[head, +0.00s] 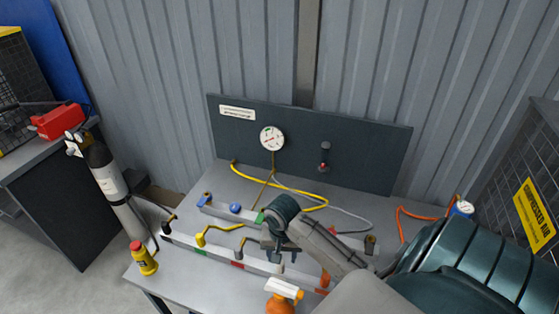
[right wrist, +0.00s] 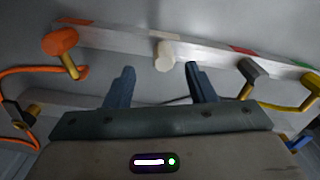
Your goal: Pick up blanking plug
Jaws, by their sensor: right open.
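The pale plug (right wrist: 164,57), a short cream cylinder that I take for the blanking plug, sits on the front light rail (right wrist: 118,66) in the right wrist view. My right gripper (right wrist: 154,84) is open and empty; the plug shows just beyond its fingertips, roughly between them, with no visible contact. My left gripper is not in view.
An orange-headed fitting (right wrist: 60,43) and a grey-handled fitting (right wrist: 252,70) flank the plug on the rail. A yellow-handled fitting (right wrist: 305,90) is farther right. In the head view, a spray bottle (head: 281,300) stands in front and a yellow bottle (head: 144,260) at the left corner.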

